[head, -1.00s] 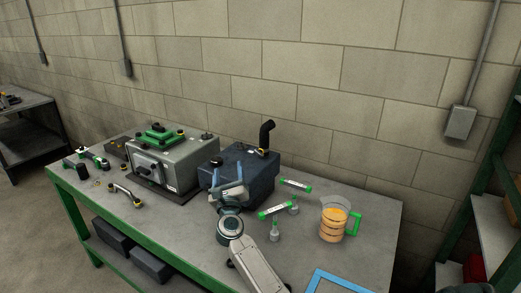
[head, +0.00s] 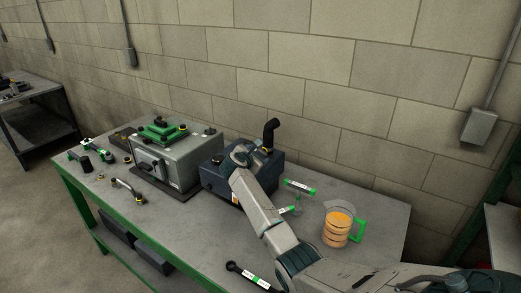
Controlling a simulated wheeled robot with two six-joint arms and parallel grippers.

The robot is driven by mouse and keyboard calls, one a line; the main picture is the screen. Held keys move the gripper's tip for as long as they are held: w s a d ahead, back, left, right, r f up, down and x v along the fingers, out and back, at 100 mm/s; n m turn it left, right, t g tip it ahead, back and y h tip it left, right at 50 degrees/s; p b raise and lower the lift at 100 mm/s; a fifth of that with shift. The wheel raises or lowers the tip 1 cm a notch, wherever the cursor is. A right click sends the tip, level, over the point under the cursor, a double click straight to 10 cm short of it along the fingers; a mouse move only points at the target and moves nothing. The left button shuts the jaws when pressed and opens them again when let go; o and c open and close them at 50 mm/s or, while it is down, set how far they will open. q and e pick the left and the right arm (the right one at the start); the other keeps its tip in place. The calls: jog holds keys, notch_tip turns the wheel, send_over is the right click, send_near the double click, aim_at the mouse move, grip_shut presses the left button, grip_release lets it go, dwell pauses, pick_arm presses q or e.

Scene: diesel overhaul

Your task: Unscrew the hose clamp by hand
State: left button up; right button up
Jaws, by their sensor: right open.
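A black bent hose (head: 269,134) stands up from the dark blue block (head: 212,178) on the bench. A small yellowish ring at its foot looks like the hose clamp (head: 266,150); it is too small to make out in detail. My right arm reaches in from the lower right across the bench. My right gripper (head: 238,154) is open over the top of the dark block, just left of the hose. Its fingertips are hard to make out, and I cannot tell whether they touch anything. My left gripper is not in view.
A grey engine unit (head: 172,160) with a green top stands left of the block. Small fittings and a bent pipe (head: 127,190) lie at the bench's left. A jug of orange liquid (head: 338,224) and green-ended labelled parts (head: 300,187) stand right. A black-ended tool (head: 249,276) lies in front.

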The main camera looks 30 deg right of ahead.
aim_at(261, 152)
jog(key=x, duration=0.3)
jog(key=shift+p, duration=0.4)
jog(key=shift+w+d+f, duration=0.1)
jog(key=shift+w+d, duration=0.1)
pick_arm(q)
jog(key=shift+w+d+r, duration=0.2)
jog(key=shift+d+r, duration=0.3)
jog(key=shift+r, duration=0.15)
pick_arm(e)
jog(key=shift+d, duration=0.1)
jog(key=shift+f, duration=0.1)
jog(key=c, duration=1)
jog(key=shift+w+f+n+g+h+b, duration=0.15)
jog(key=shift+n+g+b, duration=0.45)
jog(key=shift+b, duration=0.45)
jog(key=shift+w+n+g+h+b, duration=0.15)
jog(key=shift+n+g+b, duration=0.25)
jog(key=shift+n+b, duration=0.55)
jog(key=shift+n+g+b, duration=0.5)
jog(key=shift+n+b, duration=0.15)
jog(key=shift+b, duration=0.6)
pick_arm(q)
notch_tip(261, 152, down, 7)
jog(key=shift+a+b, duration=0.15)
jog(key=shift+b, duration=0.15)
pick_arm(e)
jog(key=shift+r, duration=0.2)
